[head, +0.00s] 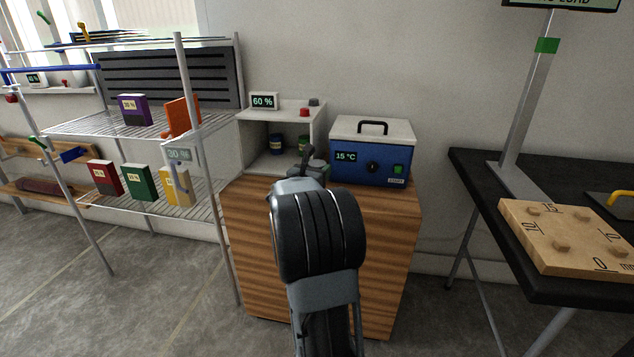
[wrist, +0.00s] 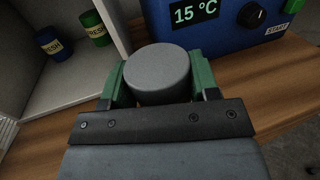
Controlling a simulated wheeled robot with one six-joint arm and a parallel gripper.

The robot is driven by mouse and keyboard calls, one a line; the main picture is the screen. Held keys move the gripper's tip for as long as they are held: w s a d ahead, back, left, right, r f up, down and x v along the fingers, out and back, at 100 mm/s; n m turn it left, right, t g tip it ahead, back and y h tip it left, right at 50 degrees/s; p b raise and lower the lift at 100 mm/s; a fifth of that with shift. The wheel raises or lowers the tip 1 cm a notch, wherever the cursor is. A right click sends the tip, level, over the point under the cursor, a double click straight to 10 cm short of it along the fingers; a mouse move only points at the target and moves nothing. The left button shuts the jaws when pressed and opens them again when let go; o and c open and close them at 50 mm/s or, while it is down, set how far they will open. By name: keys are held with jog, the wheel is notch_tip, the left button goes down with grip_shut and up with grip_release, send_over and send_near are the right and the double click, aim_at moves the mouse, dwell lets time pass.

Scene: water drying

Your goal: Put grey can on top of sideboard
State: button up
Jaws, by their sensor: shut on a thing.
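The grey can (wrist: 157,72) is between the green fingers of my gripper (wrist: 158,84) in the wrist view, and my gripper is shut on it. In the head view my gripper (head: 314,172) is over the wooden sideboard (head: 320,250), in front of the white cabinet and the blue box, with my arm hiding part of the sideboard. The sideboard's wood top (wrist: 230,110) shows around and below the can in the wrist view. I cannot tell whether the can touches the top.
A white open cabinet (head: 280,113) holds a blue can (head: 277,145) and a green can (head: 303,146). A blue box reading 15 °C (head: 371,152) stands to the right on the sideboard. A wire shelf (head: 140,125) is at left, a black table (head: 480,170) at right.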

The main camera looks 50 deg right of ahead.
jog(key=shift+d+f+b, duration=0.1)
jog(key=shift+f+b, duration=0.45)
jog(key=shift+f, duration=1.1)
jog(key=shift+f, duration=0.1)
jog(key=o, duration=1)
